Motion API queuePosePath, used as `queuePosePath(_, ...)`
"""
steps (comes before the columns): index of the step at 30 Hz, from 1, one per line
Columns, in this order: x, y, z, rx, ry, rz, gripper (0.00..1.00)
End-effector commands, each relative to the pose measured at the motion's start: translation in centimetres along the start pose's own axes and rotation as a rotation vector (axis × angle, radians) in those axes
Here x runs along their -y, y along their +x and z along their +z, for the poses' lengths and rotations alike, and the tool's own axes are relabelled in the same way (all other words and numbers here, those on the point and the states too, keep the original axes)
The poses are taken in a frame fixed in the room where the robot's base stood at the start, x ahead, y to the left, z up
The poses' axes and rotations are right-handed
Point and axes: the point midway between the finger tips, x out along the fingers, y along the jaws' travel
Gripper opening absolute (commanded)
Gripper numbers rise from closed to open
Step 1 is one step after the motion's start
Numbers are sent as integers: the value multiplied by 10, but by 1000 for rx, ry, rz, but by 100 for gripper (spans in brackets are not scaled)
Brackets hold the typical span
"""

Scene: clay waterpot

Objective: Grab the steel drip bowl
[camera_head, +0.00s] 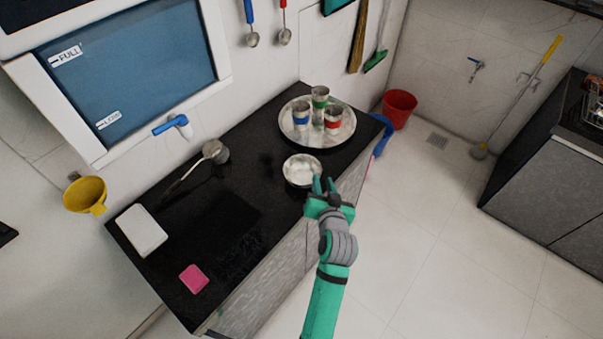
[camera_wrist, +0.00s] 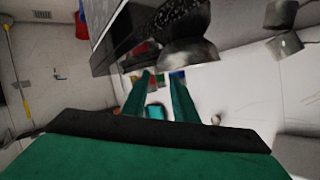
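The steel drip bowl (camera_head: 301,169) is a shallow, shiny round bowl on the black counter, near its front edge. My gripper (camera_head: 323,184) is just right of and below the bowl in the head view, its two teal fingers spread with a gap between them. The near finger tip comes close to the rim; I cannot tell if it touches. In the wrist view the bowl (camera_wrist: 190,48) shows above the fingers, outside the gap. My gripper (camera_wrist: 162,80) is open and empty there.
A round steel tray (camera_head: 318,139) with three steel cups banded in blue, green and red stands behind the bowl. A ladle (camera_head: 212,150), a white block (camera_head: 141,230) and a pink sponge (camera_head: 194,278) are on the counter's left part. A red bucket (camera_head: 399,108) stands beyond the counter.

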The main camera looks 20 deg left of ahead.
Motion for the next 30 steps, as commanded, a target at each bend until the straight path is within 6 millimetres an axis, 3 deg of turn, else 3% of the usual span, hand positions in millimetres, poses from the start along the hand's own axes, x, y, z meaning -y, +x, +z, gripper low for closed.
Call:
queuePosePath(5,0,12,0,1,0,-1,26)
queuePosePath(15,0,54,0,1,0,0,26)
queuePosePath(23,0,58,1,0,1,0,26)
queuePosePath(24,0,58,1,0,1,0,23)
queuePosePath(27,0,58,1,0,1,0,0)
queuePosePath(30,0,58,1,1,1,0,0)
